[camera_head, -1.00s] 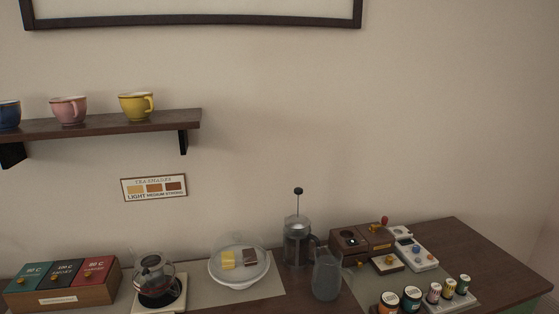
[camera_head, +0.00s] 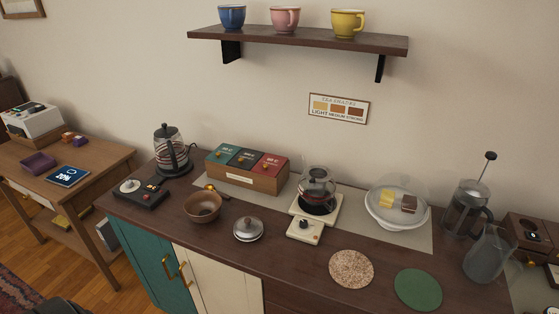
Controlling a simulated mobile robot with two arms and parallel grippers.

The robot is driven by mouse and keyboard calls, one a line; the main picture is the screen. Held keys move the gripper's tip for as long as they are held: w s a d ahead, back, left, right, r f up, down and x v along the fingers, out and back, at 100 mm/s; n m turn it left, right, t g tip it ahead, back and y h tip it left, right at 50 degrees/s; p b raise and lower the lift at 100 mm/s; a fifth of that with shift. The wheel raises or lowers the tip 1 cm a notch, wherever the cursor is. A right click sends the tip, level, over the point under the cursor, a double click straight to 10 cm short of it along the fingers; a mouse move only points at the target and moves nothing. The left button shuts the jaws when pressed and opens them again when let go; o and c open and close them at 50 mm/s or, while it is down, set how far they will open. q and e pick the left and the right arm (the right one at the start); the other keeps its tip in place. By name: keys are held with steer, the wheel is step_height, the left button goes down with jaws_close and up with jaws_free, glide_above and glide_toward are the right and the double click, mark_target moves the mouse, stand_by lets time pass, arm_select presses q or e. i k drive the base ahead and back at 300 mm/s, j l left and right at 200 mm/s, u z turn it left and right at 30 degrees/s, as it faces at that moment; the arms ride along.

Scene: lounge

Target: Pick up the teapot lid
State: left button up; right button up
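A round, shiny metal lid (camera_head: 248,229) with a knob on top lies on the dark wooden counter, left of centre, and looks like the teapot lid. A glass teapot (camera_head: 318,192) with dark contents stands behind it to the right, on a pale square base (camera_head: 331,219). I cannot tell whether the teapot's top is covered.
A brown bowl (camera_head: 202,206) with a spoon behind it stands left of the lid. A small pale device (camera_head: 305,229) sits to its right, then a cork mat (camera_head: 351,269) and a green mat (camera_head: 418,289). A tea box (camera_head: 247,180) and kettle (camera_head: 172,150) stand behind.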

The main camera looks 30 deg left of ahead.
mark_target(247, 227)
steer(key=u, duration=1.25)
